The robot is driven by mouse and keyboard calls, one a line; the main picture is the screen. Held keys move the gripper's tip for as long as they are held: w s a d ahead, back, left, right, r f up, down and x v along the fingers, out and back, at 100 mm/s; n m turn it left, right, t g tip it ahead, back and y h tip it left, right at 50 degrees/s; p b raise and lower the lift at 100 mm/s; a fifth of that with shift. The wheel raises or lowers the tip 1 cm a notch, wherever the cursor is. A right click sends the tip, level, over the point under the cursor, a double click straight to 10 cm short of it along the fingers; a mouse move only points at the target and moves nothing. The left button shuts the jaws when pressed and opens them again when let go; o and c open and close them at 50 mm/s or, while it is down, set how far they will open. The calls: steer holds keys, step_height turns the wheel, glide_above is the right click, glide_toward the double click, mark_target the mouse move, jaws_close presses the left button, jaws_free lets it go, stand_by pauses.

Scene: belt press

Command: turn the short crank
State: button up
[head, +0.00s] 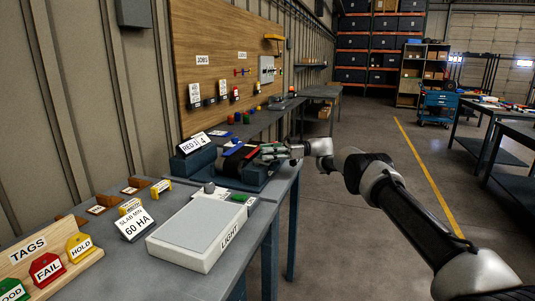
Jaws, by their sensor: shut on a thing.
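The belt press (256,179), a dark blue block with a black and red top, stands on the bench beyond the white LIGHT slab. My arm reaches in from the right. My gripper (270,152) is at the right side of the press, shut on what appears to be the short crank. The crank is small here and mostly hidden by the fingers, so its angle cannot be told.
The white LIGHT slab (200,234) lies in front of the press, and a RED sign (205,142) stands behind it. A SLAB MIN 60 HA card (134,225) and the TAGS rack (50,262) are nearer. Open floor (350,230) lies right of the bench.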

steer(key=shift+a+r, duration=0.1)
steer(key=shift+r, duration=0.1)
steer(key=o, duration=1)
steer(key=shift+f, duration=0.1)
steer(key=shift+o, duration=0.2)
step_height(320, 180, up, 10)
